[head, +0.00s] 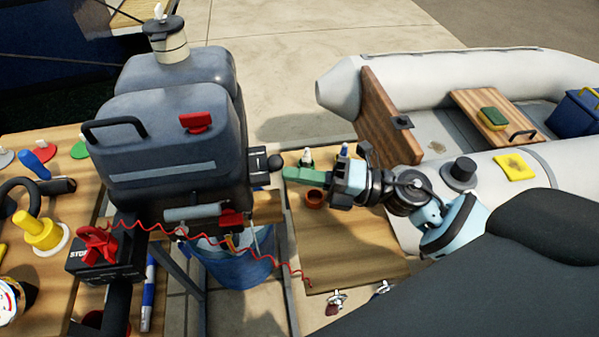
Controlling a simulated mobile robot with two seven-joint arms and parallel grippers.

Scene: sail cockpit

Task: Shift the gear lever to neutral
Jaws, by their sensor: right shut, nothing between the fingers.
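The outboard motor (165,150) stands in the middle left with its dark grey cowling towards me. A short lever with a black ball knob (275,162) sticks out from its right side; it looks like the gear lever, but no position marks can be read. My right gripper (289,173) comes in from the right. Its green fingers are shut and empty, pointing left, with the tips just right of the knob and slightly below it. A small gap seems to lie between tips and knob, though contact is hard to judge. My left gripper is not in view.
A red coiled cord (205,240) crosses below the motor. A blue bucket (235,265) stands underneath. A grey inflatable boat (450,65) fills the right side.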

